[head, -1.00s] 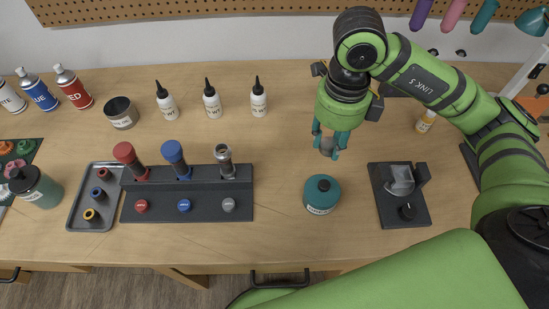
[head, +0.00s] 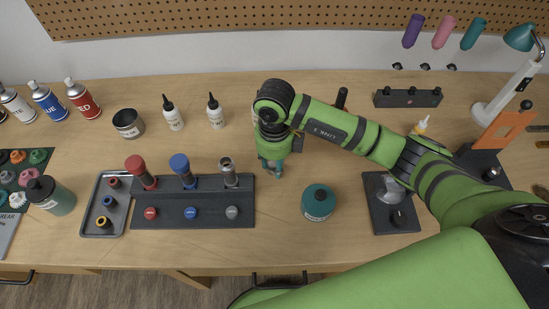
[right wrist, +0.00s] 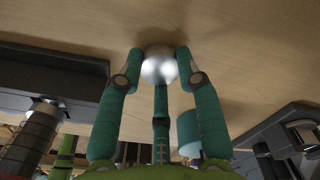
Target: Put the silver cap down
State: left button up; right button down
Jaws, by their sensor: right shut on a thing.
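The silver cap (right wrist: 158,66) is a shiny rounded piece between the fingertips of my right gripper in the right wrist view. My right gripper (head: 271,168) is shut on it, just right of the dark rack (head: 193,213) in the head view, where the fingers mostly hide the cap. The wooden tabletop lies close behind the cap; whether they touch I cannot tell. The rack holds a red-topped, a blue-topped and a silver-grey cylinder (head: 228,172), with red, blue and grey round pieces in front. My left gripper is not in view.
A teal jar (head: 318,203) stands right of the gripper, and a dark stand (head: 388,212) is further right. White bottles (head: 215,112) and an open tin (head: 128,123) stand behind the rack. A grey tray (head: 90,228) lies left of it. Bare table lies between rack and jar.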

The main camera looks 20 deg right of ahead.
jog(key=shift+f, duration=0.1)
jog(key=shift+f, duration=0.15)
jog(key=c, duration=1.2)
grip_release()
jog(key=shift+b, duration=0.3)
jog(key=shift+c, duration=0.2)
jog(key=o, duration=0.4)
